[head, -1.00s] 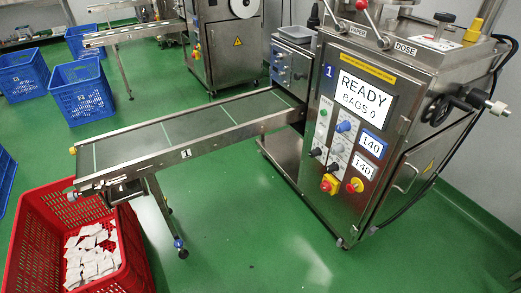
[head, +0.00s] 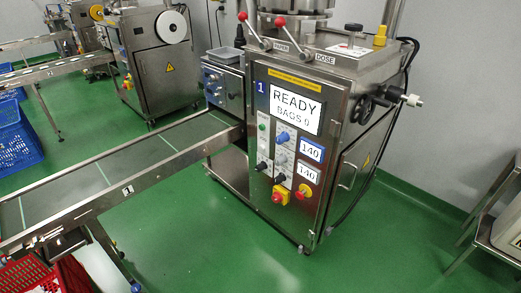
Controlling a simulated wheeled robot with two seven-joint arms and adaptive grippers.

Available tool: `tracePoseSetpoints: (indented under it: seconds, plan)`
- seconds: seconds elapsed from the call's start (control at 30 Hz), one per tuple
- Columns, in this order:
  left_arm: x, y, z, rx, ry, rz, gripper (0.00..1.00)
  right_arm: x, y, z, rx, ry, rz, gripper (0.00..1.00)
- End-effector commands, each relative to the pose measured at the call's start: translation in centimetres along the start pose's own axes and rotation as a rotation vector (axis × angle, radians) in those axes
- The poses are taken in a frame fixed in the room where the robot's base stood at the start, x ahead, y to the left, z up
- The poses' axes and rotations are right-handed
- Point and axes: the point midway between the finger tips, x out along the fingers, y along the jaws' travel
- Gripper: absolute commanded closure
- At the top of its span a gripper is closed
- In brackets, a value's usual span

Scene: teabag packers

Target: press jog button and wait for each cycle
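Packing machine 1 (head: 345,108) stands right of centre in the head view. Its display (head: 295,108) reads READY, BAGS 0. Below are a small green button (head: 263,127), blue and black knobs, and small controls whose labels are too small to read, so I cannot tell which is the jog button. Neither of my grippers is in view.
A red crate (head: 35,275) is cut off under the conveyor's end at bottom left. A blue crate (head: 20,135) and another machine (head: 160,65) stand behind. A metal table (head: 500,235) is at the right edge. Green floor in front of the machine is clear.

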Motion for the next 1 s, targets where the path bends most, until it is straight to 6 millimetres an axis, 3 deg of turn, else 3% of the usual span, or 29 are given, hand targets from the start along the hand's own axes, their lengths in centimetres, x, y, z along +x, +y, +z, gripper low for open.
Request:
tracePoseSetpoints:
  seconds: [0.47, 1.0]
  plan:
    - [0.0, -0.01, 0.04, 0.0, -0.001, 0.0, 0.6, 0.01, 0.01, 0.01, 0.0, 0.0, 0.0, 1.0]
    - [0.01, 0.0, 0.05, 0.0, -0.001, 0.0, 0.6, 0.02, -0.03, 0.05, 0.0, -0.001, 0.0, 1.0]
